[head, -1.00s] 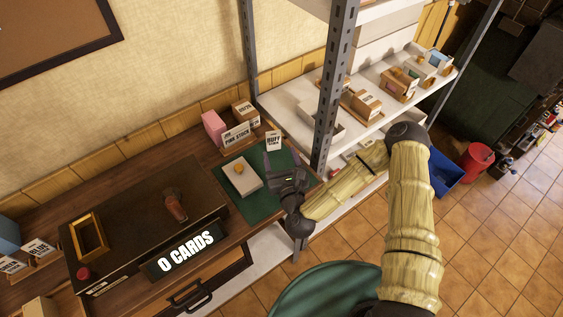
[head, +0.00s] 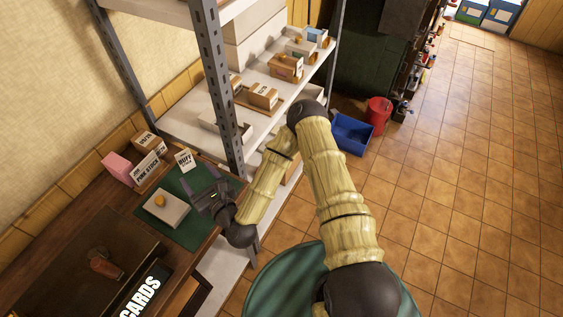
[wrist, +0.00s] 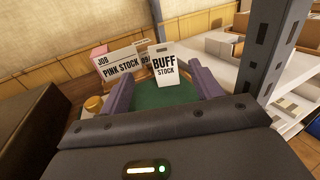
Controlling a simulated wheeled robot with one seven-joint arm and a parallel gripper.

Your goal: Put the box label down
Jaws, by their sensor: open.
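The white box label (head: 185,161), printed BUFF STOCK, stands upright at the far edge of the green mat (head: 192,230). In the wrist view the label (wrist: 165,66) faces me, seen between my two purple fingers and apart from both. My gripper (head: 200,181) is open and empty, low over the right part of the mat, on the near side of the label.
A pale block with an orange knob (head: 166,207) sits on the mat. A pink box (head: 117,167) and the PINK STOCK label (head: 148,167) stand behind it. A grey shelf post (head: 215,90) rises close to the right of my gripper.

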